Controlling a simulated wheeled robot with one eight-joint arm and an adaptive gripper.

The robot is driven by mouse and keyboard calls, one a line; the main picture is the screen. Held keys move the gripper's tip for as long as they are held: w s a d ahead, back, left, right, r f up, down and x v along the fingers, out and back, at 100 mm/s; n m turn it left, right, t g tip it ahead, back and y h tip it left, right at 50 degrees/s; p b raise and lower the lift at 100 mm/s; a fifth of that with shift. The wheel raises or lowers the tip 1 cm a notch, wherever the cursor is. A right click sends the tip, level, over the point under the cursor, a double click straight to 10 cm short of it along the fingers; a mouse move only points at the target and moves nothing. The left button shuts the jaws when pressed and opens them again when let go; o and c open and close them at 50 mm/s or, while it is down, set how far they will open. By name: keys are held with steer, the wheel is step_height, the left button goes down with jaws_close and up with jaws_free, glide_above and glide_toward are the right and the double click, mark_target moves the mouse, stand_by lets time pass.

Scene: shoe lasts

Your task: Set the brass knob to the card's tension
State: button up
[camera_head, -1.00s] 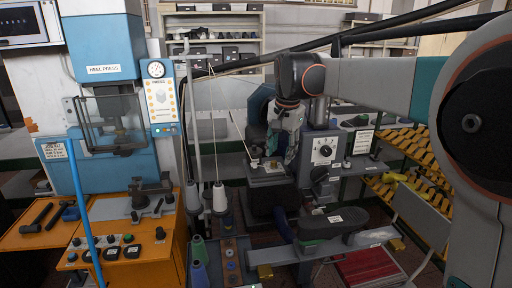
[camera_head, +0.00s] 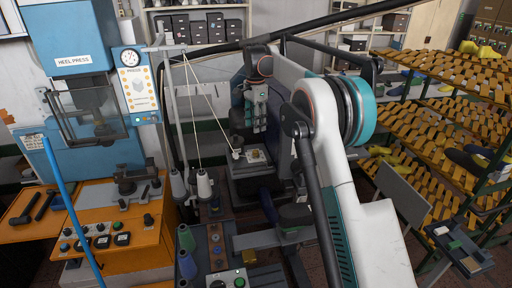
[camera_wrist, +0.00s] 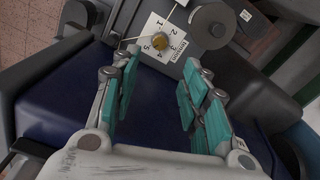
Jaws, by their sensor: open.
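The brass knob (camera_wrist: 159,42) sits on a white plate (camera_wrist: 152,27) marked with numbers 1 to 5 and the word Tension in the wrist view. Where the knob points is too small to tell. My gripper (camera_wrist: 160,62) is open and empty, its teal-padded fingers on either side of the line toward the knob. The knob appears beyond the fingertips, apart from them. In the head view the small plate with the knob (camera_head: 256,155) shows on the machine below my wrist. No card with a tension value is readable now.
A dark round part (camera_wrist: 213,26) stands close beside the knob plate in the wrist view. White thread cones (camera_head: 204,184) and taut threads stand left of the machine. The orange bench (camera_head: 105,225) and blue heel press are further left; yellow shelves (camera_head: 440,105) fill the right.

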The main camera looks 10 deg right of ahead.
mark_target(256, 151)
step_height(256, 151, down, 12)
steer(key=shift+f+p, duration=0.25)
steer(key=shift+p, duration=0.2)
jaws_close()
